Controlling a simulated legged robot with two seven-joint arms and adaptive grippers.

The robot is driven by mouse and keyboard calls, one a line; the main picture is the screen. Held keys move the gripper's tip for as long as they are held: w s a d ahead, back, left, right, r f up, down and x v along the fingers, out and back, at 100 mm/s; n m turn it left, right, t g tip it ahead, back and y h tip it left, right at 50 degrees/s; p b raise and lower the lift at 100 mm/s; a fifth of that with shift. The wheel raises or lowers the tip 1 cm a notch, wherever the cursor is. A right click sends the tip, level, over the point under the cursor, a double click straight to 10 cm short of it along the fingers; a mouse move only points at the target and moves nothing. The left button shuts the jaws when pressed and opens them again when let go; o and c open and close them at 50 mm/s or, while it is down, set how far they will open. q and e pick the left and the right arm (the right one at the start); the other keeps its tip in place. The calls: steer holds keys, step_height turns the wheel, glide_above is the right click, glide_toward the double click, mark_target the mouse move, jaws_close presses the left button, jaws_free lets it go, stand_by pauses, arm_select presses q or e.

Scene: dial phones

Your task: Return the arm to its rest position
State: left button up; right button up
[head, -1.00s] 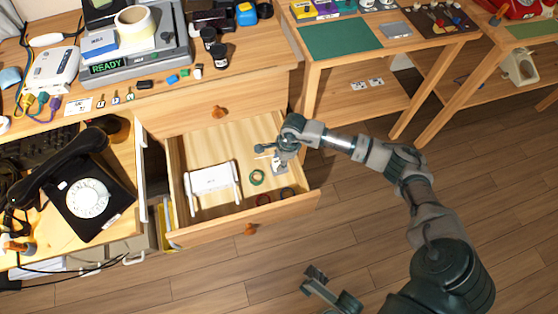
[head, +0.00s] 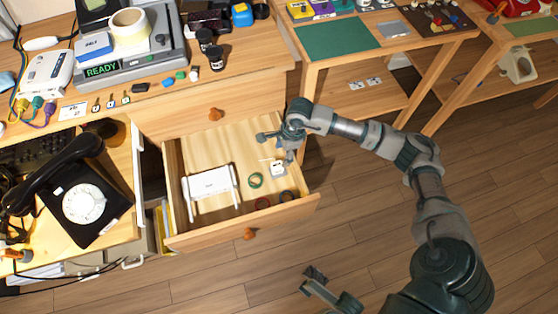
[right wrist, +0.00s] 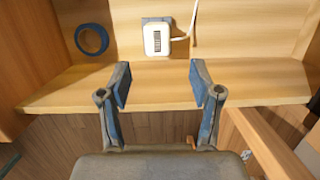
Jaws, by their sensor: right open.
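My right gripper (head: 277,148) is open and empty above the right side of the open drawer (head: 200,238). Its fingers (right wrist: 160,85) stand wide apart in the right wrist view, with nothing between them. A small white device (head: 278,169) with a pale cable lies on the drawer floor below the gripper, apart from it. The device (right wrist: 157,38) also shows beyond the fingertips in the right wrist view. Another gripper of mine, seemingly the left (head: 314,283), shows in part at the bottom of the head view; its jaw state is unclear.
A black dial phone (head: 83,203) is on the left desk. A table with a green mat (head: 337,38) stands behind my right arm. Floor is clear at right.

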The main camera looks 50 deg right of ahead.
steer(key=v, duration=0.4)
steer(key=shift+w+a+r, duration=0.1)
steer(key=shift+r, duration=0.3)
steer(key=shift+r, duration=0.1)
